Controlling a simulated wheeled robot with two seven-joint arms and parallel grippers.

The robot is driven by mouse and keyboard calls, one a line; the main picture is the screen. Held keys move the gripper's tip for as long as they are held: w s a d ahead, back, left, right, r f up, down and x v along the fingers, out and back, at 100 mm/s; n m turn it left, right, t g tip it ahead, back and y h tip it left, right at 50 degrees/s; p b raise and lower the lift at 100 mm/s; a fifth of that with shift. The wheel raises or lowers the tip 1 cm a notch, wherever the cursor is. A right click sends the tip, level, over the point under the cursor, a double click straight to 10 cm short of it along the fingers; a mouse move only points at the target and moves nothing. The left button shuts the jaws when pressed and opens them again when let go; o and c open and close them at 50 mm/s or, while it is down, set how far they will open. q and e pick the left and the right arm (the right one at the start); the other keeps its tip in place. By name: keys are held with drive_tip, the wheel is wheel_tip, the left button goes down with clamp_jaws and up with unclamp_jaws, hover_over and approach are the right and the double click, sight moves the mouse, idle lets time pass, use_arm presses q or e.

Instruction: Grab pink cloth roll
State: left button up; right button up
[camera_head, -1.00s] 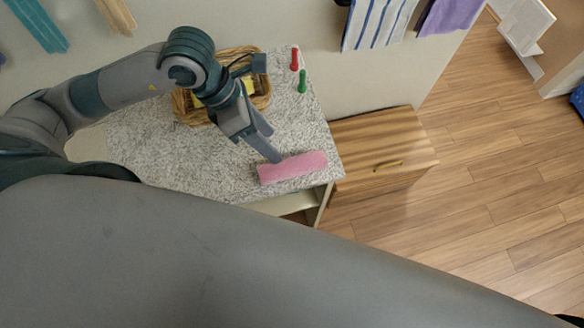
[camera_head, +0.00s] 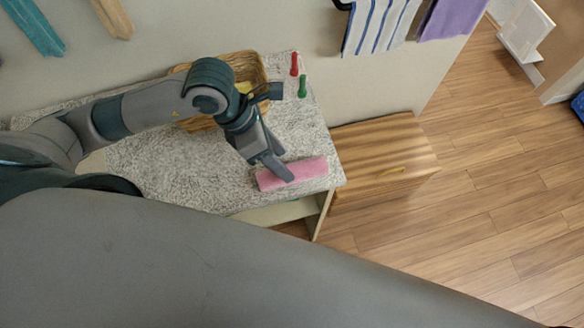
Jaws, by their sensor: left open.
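The pink cloth roll (camera_head: 310,168) lies on the speckled countertop (camera_head: 170,165) close to its front right edge. My left gripper (camera_head: 284,168) is open and points down at the roll, with a finger overlapping the roll's left-middle part in the picture. I cannot tell whether the finger touches the roll or is just above it. The far finger is partly hidden. My right gripper is not in view.
A red bottle (camera_head: 294,64) and a green bottle (camera_head: 302,87) stand at the back right. A wooden cabinet (camera_head: 375,145) is right of the counter. Striped and purple towels hang on the wall.

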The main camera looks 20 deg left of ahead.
sight(313, 168)
use_arm(q)
drive_tip(key=shift+p+x, duration=0.6)
drive_tip(key=shift+x, duration=1.3)
drive_tip(key=shift+c, duration=0.3)
drive_tip(key=c, duration=0.8)
